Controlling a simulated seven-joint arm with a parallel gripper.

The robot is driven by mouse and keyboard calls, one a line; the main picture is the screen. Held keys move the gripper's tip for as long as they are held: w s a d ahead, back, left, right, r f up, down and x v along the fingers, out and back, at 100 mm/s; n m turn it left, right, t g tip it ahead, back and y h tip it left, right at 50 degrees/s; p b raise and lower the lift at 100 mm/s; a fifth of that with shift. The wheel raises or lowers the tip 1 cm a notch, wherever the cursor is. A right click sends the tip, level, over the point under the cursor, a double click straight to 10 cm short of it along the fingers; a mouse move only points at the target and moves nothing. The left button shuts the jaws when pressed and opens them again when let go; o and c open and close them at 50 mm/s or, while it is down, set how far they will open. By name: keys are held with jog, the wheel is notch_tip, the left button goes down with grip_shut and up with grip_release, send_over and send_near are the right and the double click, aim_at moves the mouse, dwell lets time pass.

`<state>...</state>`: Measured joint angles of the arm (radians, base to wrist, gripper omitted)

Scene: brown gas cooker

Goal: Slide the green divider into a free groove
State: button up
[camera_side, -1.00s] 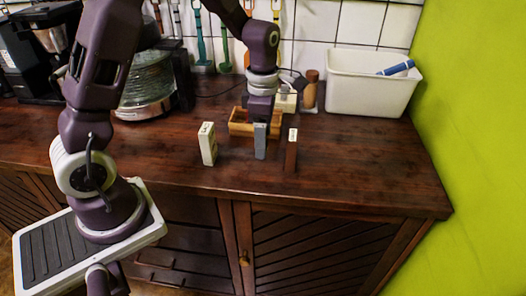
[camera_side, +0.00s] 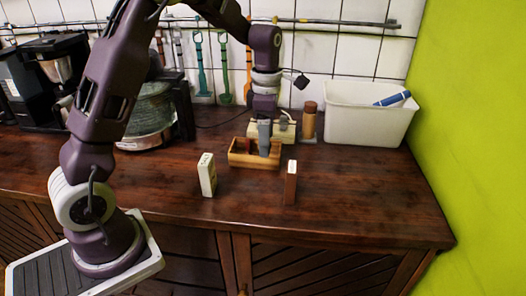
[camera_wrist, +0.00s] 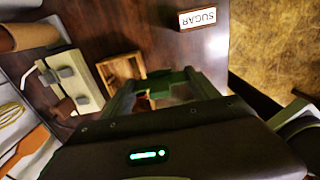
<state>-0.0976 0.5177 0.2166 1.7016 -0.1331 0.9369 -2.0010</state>
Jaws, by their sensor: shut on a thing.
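The wooden box (camera_side: 236,154) stands on the counter in the middle of the side view. It also shows in the wrist view (camera_wrist: 133,63), left of centre, partly hidden by my gripper. My gripper (camera_side: 264,148) points down over the box, its grey fingers overlapping the box in the side view. In the wrist view it is shut on the green divider (camera_wrist: 165,82), a green piece between the fingers. I cannot tell whether the divider touches the box. A dark red piece (camera_side: 248,145) shows at the box. The grooves are not clear in either view.
A cream carton (camera_side: 207,176) and a brown block with a white label (camera_side: 290,184) stand in front of the box. A white bin (camera_side: 365,124) and a brown-capped jar (camera_side: 309,122) stand behind right. The counter's right front is bare.

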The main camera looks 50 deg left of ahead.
jog(key=w+a, duration=0.4)
jog(key=a, duration=0.3)
jog(key=shift+w+r, duration=0.15)
jog(key=shift+w, duration=0.2)
jog(key=shift+a, duration=0.1)
jog(key=shift+f, duration=2.5)
jog(key=shift+f, duration=0.75)
jog(key=shift+r, duration=0.15)
jog(key=shift+r, duration=0.25)
jog(key=shift+f, duration=0.3)
